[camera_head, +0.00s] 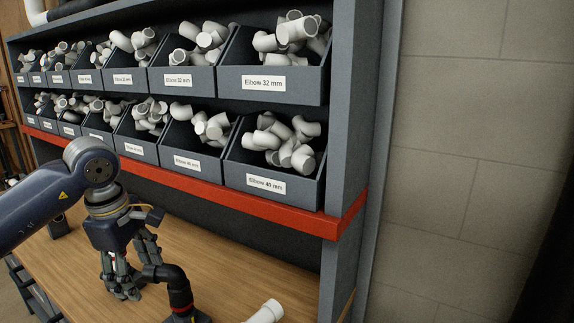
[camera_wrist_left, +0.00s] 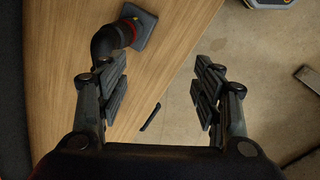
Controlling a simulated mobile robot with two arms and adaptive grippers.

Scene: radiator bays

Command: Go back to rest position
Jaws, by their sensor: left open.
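My left gripper (camera_head: 128,275) points down above the wooden bench (camera_head: 235,270), at the lower left of the head view. A black elbow pipe (camera_head: 175,285) with a red ring stands on a dark base close to the right of the gripper in the head view. It also shows in the left wrist view (camera_wrist_left: 112,38), outside the jaws. My right gripper is in neither view.
A grey shelf (camera_head: 350,110) with a red rail (camera_head: 230,200) holds two rows of bins of white elbows, labelled "Elbow 32 mm" (camera_head: 270,85) and "Elbow 40 mm" (camera_head: 268,182). A white pipe piece (camera_head: 266,312) lies on the bench. A small black rod (camera_wrist_left: 150,117) shows below.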

